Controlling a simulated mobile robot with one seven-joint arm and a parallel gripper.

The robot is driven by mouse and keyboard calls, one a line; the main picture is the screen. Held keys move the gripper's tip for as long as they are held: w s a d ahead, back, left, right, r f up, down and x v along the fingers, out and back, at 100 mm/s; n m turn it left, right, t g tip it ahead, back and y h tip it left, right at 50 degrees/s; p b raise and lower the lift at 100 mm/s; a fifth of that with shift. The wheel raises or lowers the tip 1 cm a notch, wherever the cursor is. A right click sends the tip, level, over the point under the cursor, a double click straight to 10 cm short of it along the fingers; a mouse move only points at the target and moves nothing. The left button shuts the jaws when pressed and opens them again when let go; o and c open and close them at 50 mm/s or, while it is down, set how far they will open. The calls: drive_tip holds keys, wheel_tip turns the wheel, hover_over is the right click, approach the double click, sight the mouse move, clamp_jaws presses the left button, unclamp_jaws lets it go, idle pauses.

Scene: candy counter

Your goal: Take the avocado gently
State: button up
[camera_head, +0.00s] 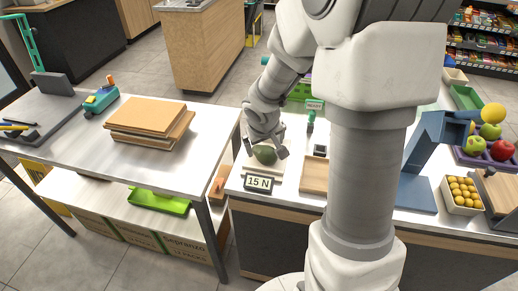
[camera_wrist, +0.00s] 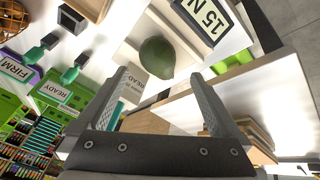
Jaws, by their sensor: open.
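The dark green avocado (camera_head: 264,154) lies on a pale square board (camera_head: 250,172) at the left end of the white counter. It also shows in the wrist view (camera_wrist: 157,58), just beyond my fingertips. My gripper (camera_head: 265,149) is open, with one finger on each side of the avocado in the head view. In the wrist view the jaws (camera_wrist: 160,76) are wide apart and empty. I cannot tell whether either finger touches the avocado. A "15 N" sign (camera_head: 259,184) stands in front of the board.
A shallow wooden tray (camera_head: 314,176) sits right of the board. Further right are a blue stand (camera_head: 420,160), a box of yellow fruit (camera_head: 462,192) and a purple fruit tray (camera_head: 484,160). Brown boards (camera_head: 150,118) lie stacked on the left table. A "READY" sign (camera_head: 314,104) stands behind.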

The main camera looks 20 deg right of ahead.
sight(267, 153)
drive_tip(key=b+x, duration=0.1)
drive_tip(key=x, duration=0.3)
drive_tip(key=b+x, duration=0.1)
drive_tip(key=x, duration=0.3)
drive_tip(key=shift+s+d, duration=0.1)
drive_tip(key=shift+d, duration=0.1)
drive_tip(key=shift+r, duration=0.1)
